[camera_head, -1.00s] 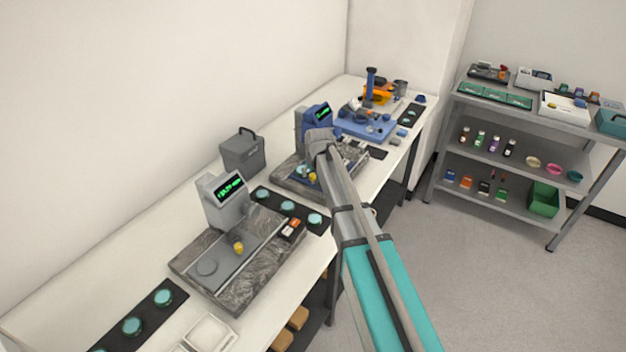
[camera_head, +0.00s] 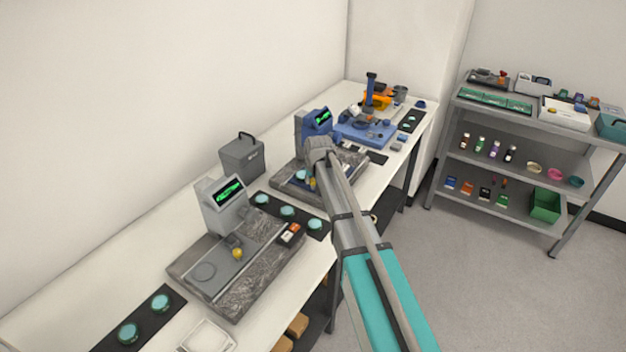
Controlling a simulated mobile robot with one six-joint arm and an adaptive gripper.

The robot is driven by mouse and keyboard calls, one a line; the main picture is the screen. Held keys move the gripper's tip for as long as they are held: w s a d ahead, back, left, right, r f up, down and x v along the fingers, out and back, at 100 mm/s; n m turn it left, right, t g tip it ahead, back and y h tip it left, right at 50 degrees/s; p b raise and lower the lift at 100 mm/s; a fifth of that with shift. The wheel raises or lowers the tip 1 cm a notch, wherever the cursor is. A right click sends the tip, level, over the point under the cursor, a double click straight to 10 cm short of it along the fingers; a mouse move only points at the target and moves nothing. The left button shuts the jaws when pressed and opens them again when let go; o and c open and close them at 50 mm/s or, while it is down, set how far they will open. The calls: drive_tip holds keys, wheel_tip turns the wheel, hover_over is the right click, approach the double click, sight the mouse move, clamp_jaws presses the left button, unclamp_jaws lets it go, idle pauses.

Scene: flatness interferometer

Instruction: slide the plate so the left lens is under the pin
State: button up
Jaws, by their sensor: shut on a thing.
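A blue interferometer (camera_head: 318,124) with a green-lit display stands on a grey stone base (camera_head: 287,181) at mid bench. On its dark plate, a round teal lens (camera_head: 302,175) and a small yellow knob (camera_head: 312,183) show just left of my arm. My gripper (camera_head: 318,153) is over this plate, at the knob, and shut on it as far as I can tell; the wrist hides the fingers. The pin and the rest of the plate are hidden behind my arm, so I cannot tell which lens is under the pin.
A nearer grey interferometer (camera_head: 222,203) has a similar plate with a yellow knob (camera_head: 238,253). A dark strip with teal discs (camera_head: 288,211) lies between the two stations. A grey box (camera_head: 242,157) stands at the wall. A blue fixture (camera_head: 365,132) is beyond.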

clamp_jaws()
drive_tip(key=w+d, duration=0.4)
drive_tip(key=w, duration=0.1)
drive_tip(key=w+d, duration=0.2)
drive_tip(key=w, duration=0.1)
drive_tip(key=shift+w, duration=0.15)
drive_tip(key=o, duration=0.8)
unclamp_jaws()
drive_tip(key=shift+w, duration=0.1)
drive_tip(key=shift+o, duration=0.2)
